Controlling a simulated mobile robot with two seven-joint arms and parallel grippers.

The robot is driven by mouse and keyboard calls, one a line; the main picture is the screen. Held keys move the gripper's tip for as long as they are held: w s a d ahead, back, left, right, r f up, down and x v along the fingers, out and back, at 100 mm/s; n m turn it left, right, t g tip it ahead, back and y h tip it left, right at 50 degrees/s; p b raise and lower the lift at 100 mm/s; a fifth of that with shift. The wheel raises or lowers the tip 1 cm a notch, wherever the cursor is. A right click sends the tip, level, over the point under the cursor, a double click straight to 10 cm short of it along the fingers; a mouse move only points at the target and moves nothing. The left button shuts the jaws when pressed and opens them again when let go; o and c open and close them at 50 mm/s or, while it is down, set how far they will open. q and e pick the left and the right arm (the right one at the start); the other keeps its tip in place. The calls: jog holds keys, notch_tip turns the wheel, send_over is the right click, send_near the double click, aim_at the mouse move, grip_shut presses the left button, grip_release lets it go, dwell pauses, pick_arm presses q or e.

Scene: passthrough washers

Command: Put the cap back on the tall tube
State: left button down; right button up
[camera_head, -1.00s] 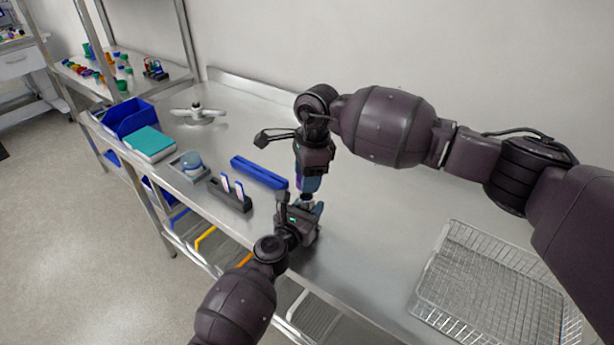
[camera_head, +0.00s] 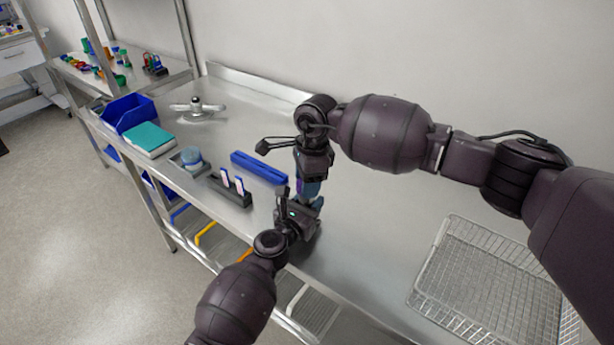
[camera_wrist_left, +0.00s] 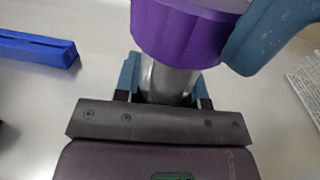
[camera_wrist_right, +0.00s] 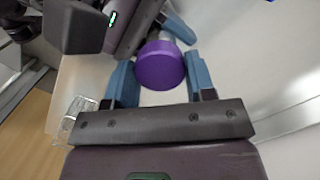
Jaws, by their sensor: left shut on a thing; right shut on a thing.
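The purple cap (camera_wrist_right: 160,66) sits between the blue fingers of my right gripper (camera_wrist_right: 162,82), which is shut on it. In the left wrist view the cap (camera_wrist_left: 180,32) is at the upper end of the grey, shiny tube (camera_wrist_left: 168,80). My left gripper (camera_wrist_left: 166,86) is shut on the tube below the cap. In the head view my right gripper (camera_head: 309,188) points down just above my left gripper (camera_head: 308,205), near the table's front edge. The grippers hide most of the tube there. I cannot tell whether the cap is seated or only touching the tube.
A blue bar (camera_head: 259,167) and a dark rack (camera_head: 230,190) with two upright pieces lie left of the grippers. Farther left are a small grey tray (camera_head: 177,160), a teal book (camera_head: 149,139) and a blue bin (camera_head: 128,113). A wire basket (camera_head: 490,275) stands at the right.

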jog(key=shift+f, duration=0.25)
jog(key=shift+f, duration=0.55)
dwell(0.6)
jog(key=m+t, duration=0.1)
jog(key=m, duration=1.2)
jog(key=shift+t+h, duration=0.3)
jog(key=o, duration=0.9)
jog(key=shift+r, duration=0.1)
